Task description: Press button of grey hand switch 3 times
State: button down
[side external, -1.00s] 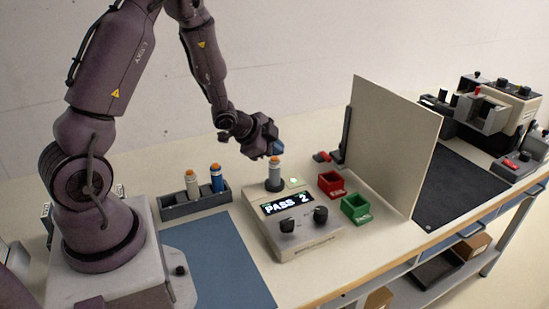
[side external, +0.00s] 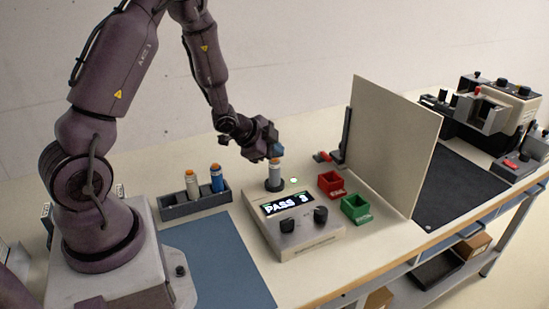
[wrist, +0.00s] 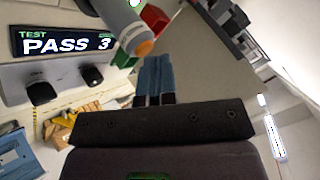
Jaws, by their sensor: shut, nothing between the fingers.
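The grey hand switch (side external: 275,173) stands upright in the round socket of a test box (side external: 310,240), with its orange button on top. In the wrist view the switch (wrist: 122,18) slants in from the top, and its orange button (wrist: 143,47) faces my fingers. The box display (side external: 288,204) reads "PASS 3", and the wrist view shows the display (wrist: 65,43) reading "TEST PASS 3".
A red bin (side external: 331,184) and a green bin (side external: 356,209) sit right of the box. An upright panel (side external: 395,145) stands behind them. A blue mat (side external: 217,262) is clear.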

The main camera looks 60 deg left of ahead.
aim_at(274, 160)
jog(key=shift+r, duration=0.8)
jog(key=shift+r, duration=2.55)
